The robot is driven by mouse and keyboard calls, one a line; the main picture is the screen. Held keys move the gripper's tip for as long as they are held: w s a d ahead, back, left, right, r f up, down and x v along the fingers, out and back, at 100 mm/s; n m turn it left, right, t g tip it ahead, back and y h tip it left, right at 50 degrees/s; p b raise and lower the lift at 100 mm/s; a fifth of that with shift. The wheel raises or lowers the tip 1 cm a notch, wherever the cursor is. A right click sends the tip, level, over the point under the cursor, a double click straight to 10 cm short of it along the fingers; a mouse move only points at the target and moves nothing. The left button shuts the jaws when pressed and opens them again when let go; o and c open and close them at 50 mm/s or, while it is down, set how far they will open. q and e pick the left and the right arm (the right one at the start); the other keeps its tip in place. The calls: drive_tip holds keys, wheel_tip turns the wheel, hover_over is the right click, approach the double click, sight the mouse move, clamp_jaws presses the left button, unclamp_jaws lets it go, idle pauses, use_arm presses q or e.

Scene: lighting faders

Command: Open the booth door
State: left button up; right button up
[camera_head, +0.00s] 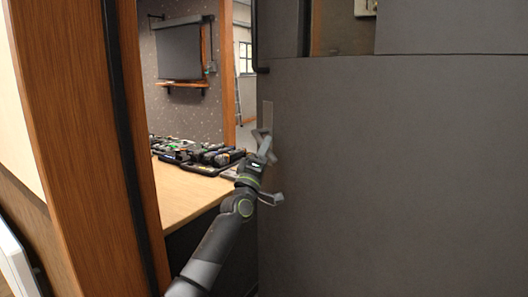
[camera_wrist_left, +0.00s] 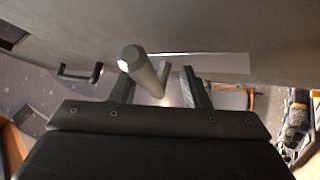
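The dark grey booth door (camera_head: 400,170) fills the right of the head view. A lighter plate (camera_head: 267,115) sits near its left edge, with a grey lever handle (camera_head: 262,134) just below it, partly confused with my gripper. My left gripper (camera_head: 269,172) is at the door's left edge by the handle. In the left wrist view, the round grey handle bar (camera_wrist_left: 148,75) runs between the spread fingers of my left gripper (camera_wrist_left: 158,88). It is nearer the left finger, with a gap to the right one. Contact is unclear. My right gripper is not in view.
A wooden post (camera_head: 75,130) stands at the left. Between it and the door, a wooden desk (camera_head: 185,190) carries dark equipment (camera_head: 200,153). A dark screen (camera_head: 180,50) hangs on the far wall. I cannot tell whether this gap is open or glazed.

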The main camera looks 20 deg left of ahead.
use_arm(q)
drive_tip(key=shift+f, duration=0.25)
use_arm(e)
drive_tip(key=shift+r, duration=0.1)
